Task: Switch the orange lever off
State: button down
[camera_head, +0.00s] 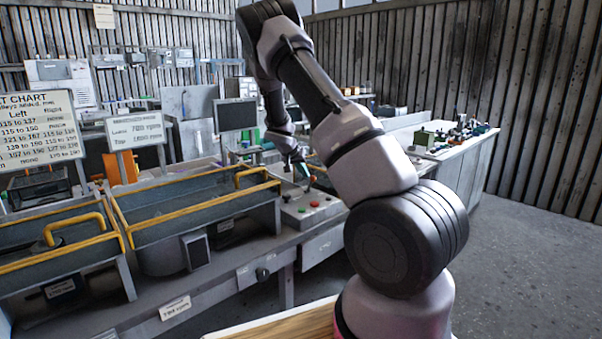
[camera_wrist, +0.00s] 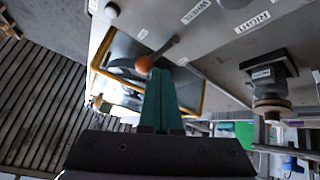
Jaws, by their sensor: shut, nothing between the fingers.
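The orange lever shows in the wrist view as a round orange knob (camera_wrist: 144,65) on a dark shaft (camera_wrist: 168,47) that slants up and right to a grey panel. My gripper (camera_wrist: 160,74) has teal fingers pressed together, with nothing between them. The fingertips overlap the knob's lower right edge in the picture; I cannot tell whether they touch it. In the head view my gripper (camera_head: 308,183) is low over the control panel (camera_head: 320,213), tilted downward. I cannot make out the lever there.
The panel carries red and green buttons (camera_head: 314,203). Troughs with yellow rails (camera_head: 195,183) lie to its left. In the wrist view, a dark fitting (camera_wrist: 268,76) stands out from the panel near a "RIGHT" label (camera_wrist: 252,22). Open floor (camera_head: 530,250) lies to the right.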

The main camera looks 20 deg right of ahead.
jog(key=shift+w+r, duration=0.1)
jog(key=shift+r, duration=0.7)
